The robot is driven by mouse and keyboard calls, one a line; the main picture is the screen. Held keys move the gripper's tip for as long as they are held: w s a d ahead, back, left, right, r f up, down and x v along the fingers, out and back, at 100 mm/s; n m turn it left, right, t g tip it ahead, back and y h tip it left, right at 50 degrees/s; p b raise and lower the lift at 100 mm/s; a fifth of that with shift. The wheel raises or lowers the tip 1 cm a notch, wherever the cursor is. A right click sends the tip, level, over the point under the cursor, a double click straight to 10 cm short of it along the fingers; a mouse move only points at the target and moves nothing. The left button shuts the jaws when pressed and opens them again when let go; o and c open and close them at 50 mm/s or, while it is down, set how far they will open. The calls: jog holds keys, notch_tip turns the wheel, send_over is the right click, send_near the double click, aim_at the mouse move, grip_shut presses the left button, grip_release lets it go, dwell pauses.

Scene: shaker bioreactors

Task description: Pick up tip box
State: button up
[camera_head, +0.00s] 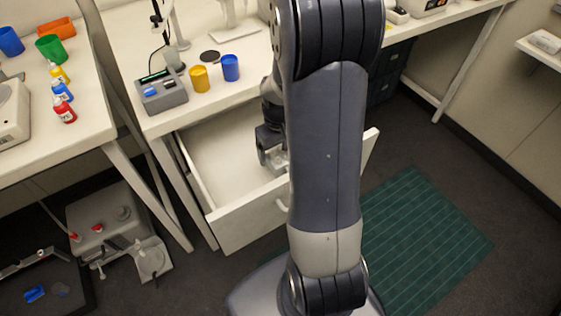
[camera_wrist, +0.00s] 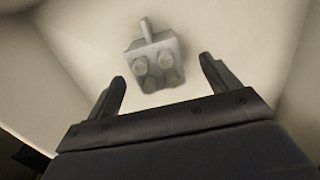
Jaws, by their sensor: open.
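I cannot tell how far above the object the fingers are. In the head view, my gripper (camera_head: 270,152) is inside the open drawer, partly hidden behind my arm.
The open white drawer (camera_head: 207,180) has raised walls close around my gripper. On the bench above stand a grey device (camera_head: 161,96), a yellow cup (camera_head: 199,79) and a blue cup (camera_head: 230,68). A green mat (camera_head: 425,240) lies on the floor at the right.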

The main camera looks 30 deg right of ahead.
aim_at(280, 159)
jog(key=f, duration=0.4)
jog(key=shift+d+f, duration=0.1)
jog(key=shift+d, duration=0.15)
jog(key=shift+c, duration=0.3)
jog(key=c, duration=1)
